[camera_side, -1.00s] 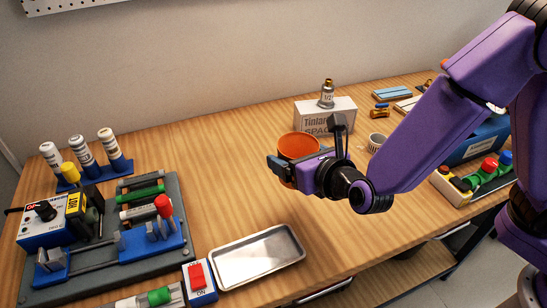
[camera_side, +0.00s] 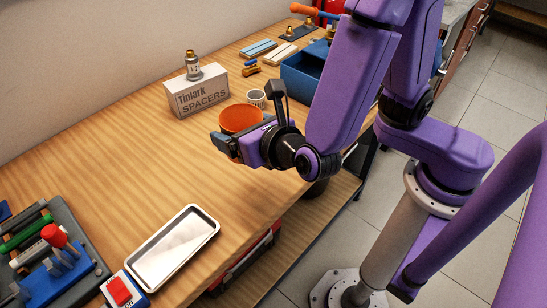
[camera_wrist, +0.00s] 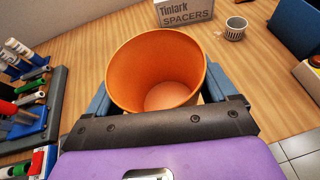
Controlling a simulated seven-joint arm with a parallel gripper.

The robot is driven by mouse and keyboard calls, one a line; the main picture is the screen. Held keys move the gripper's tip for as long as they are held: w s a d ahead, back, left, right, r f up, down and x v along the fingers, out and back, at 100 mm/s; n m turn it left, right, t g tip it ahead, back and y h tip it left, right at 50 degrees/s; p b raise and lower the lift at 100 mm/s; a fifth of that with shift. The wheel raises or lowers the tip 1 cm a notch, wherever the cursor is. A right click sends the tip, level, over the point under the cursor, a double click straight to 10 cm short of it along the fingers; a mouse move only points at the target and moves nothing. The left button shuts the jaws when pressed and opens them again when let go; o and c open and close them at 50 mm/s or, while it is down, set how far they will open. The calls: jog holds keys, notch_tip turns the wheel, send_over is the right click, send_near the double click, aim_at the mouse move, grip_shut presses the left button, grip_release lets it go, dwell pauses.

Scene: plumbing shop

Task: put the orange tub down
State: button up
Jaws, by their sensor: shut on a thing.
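The orange tub (camera_side: 240,119) is upright and open at the top, between the blue fingers of my gripper (camera_side: 243,136). In the wrist view the tub (camera_wrist: 156,72) looks empty, with a finger against each side of it. My gripper (camera_wrist: 158,100) is shut on the tub. The tub is over the right part of the wooden bench (camera_side: 190,178), in front of the spacers box. Its base is hidden by my gripper in the side view, so I cannot tell whether it touches the bench.
The white spacers box (camera_side: 197,93) with a metal fitting (camera_side: 192,66) on it stands behind the tub. A small pale cup (camera_side: 256,98) is close behind. A blue bin (camera_side: 306,75) is to the right. A metal tray (camera_side: 173,250) lies at the front edge. The bench's middle is clear.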

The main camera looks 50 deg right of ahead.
jog(key=s+d+m+h, duration=0.1)
jog(key=s+d+h, duration=0.1)
jog(key=d, duration=0.3)
jog(key=s+d+m+g+h, duration=0.1)
jog(key=s+d+m, duration=0.1)
jog(key=s+d, duration=0.3)
jog(key=s+d+m+g+h, duration=0.1)
jog(key=s+d+h, duration=0.1)
jog(key=s+d, duration=0.2)
jog(key=shift+s+d+r+m+h, duration=0.3)
jog(key=shift+d+m, duration=0.1)
jog(key=shift+d, duration=0.2)
jog(key=w+a+f, duration=0.1)
jog(key=w+f, duration=0.2)
jog(key=w, duration=0.1)
jog(key=w+a+f, duration=0.1)
jog(key=w+f, duration=0.2)
jog(key=w, duration=0.1)
jog(key=w+a+f, duration=0.2)
jog(key=w+f, duration=0.1)
jog(key=w, duration=0.1)
jog(key=shift+w+a+f, duration=0.1)
jog(key=shift+w, duration=0.2)
jog(key=shift+w+a+f, duration=0.1)
jog(key=shift+w+f, duration=0.05)
jog(key=shift+f, duration=0.8)
jog(key=shift+w+f, duration=0.15)
jog(key=shift+f, duration=0.75)
jog(key=shift+f, duration=0.1)
jog(key=o, duration=0.8)
